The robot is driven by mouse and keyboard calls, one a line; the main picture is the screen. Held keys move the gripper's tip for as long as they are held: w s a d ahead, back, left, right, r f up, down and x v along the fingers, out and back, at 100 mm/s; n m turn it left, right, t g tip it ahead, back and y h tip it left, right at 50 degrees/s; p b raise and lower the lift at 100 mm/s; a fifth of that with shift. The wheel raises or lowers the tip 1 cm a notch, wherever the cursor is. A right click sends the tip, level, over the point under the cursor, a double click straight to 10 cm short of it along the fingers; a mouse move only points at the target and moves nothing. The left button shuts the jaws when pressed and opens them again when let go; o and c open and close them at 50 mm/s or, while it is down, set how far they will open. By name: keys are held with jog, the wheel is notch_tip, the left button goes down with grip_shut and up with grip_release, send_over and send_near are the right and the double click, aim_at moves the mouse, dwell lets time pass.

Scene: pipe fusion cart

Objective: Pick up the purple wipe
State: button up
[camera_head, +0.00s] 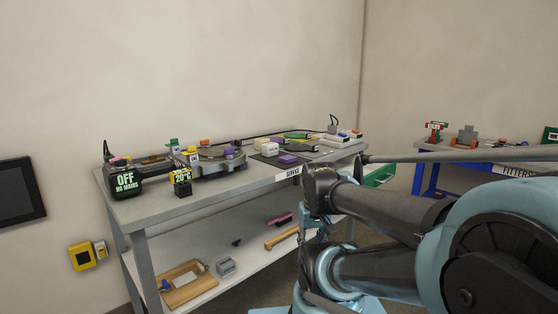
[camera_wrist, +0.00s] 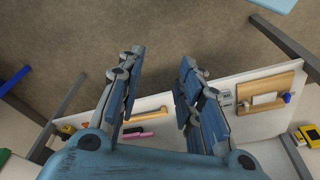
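A small purple block-like item (camera_head: 288,159), which looks like the purple wipe, lies on the grey bench top (camera_head: 170,207) towards the right, near a white block (camera_head: 270,149). Another small purple piece (camera_head: 230,152) shows on the round grey machine, so I cannot be fully sure which is the wipe. My gripper (camera_wrist: 162,57) is open and empty in the wrist view, with its fingers apart. It points down over the floor and the lower shelf. No purple wipe can be made out in the wrist view.
The lower shelf (camera_wrist: 260,130) holds a wooden board (camera_head: 187,284), a grey box (camera_head: 226,265), a pink tool (camera_head: 280,219) and a wooden-handled tool (camera_head: 282,237). A black display box (camera_head: 125,184) stands at the bench's left end. A blue-framed bench (camera_head: 433,170) stands at right.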

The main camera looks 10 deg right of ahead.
jog(key=shift+w, duration=0.45)
jog(key=o, duration=0.4)
jog(key=shift+r, duration=0.1)
jog(key=o, duration=0.9)
jog(key=shift+w+a+r+m, duration=0.15)
jog(key=shift+r+m, duration=0.15)
jog(key=shift+r, duration=0.35)
jog(key=shift+w+r+m, duration=0.1)
jog(key=shift+r+m, duration=0.2)
jog(key=shift+r, duration=0.3)
jog(key=shift+c, duration=0.2)
notch_tip(320, 180, up, 28)
jog(key=m+t+y, duration=0.1)
jog(key=m+y, duration=0.2)
jog(key=m, duration=2.5)
send_over(288, 157)
jog(key=s+d, duration=0.4)
jog(key=s, duration=0.2)
jog(key=x, duration=1.6)
jog(key=shift+w+d, duration=0.3)
